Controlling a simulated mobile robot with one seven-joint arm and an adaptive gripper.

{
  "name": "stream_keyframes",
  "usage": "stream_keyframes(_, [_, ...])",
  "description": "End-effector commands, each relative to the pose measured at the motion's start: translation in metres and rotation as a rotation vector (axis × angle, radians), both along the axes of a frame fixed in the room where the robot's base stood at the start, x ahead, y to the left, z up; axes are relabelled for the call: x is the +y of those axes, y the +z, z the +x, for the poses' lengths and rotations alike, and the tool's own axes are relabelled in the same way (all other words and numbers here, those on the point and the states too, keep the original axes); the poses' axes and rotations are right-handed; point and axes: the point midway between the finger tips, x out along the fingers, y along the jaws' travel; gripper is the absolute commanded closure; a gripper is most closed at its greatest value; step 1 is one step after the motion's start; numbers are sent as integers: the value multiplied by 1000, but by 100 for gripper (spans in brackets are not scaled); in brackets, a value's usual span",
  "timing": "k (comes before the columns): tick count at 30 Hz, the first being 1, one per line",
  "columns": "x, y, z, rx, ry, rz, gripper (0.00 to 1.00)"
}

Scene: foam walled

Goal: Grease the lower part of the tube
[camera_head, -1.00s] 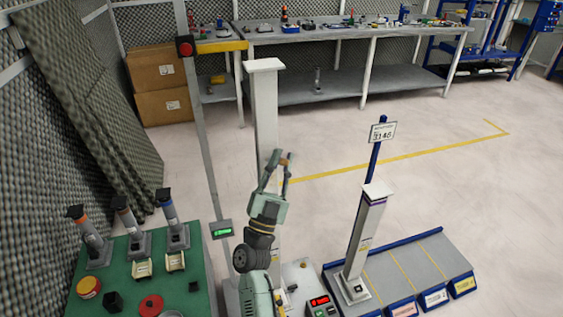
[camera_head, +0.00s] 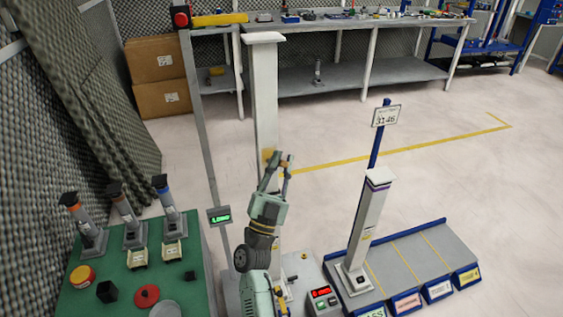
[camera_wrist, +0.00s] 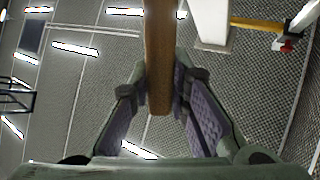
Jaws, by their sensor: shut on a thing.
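My gripper (camera_head: 277,166) is raised in front of a tall pale square tube (camera_head: 266,100) that stands upright behind it. It is shut on a brown stick-like tool (camera_wrist: 159,60), which shows between the purple-padded fingers in the wrist view. A small yellowish patch (camera_head: 268,155) shows at the tube by the fingertips; I cannot tell whether it is grease or part of the tool. The tube's lower part is partly hidden behind my arm. A shorter pale column (camera_head: 367,225) with a purple band stands to the right.
A green table (camera_head: 190,265) at lower left holds several upright cylinders, a yellow pot (camera_head: 83,276) and a red disc (camera_head: 147,296). A grey post with a green display (camera_head: 219,216) stands left of the tube. A grey tray (camera_head: 430,255) lies right. The floor beyond is clear.

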Motion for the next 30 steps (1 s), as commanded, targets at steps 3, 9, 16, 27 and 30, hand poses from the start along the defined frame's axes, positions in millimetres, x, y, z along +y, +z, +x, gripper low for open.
stream_keyframes(3, [1, -4, 0, 2, 2, 0, 100])
stream_keyframes(9, [0, -19, 0, 3, 2, -1, 100])
stream_keyframes(16, [0, -39, -2, 1, 0, 0, 100])
stream_keyframes(27, [-1, -41, -2, 0, 1, 1, 100])
stream_keyframes(30, [-2, -41, -6, 1, 0, 0, 100])
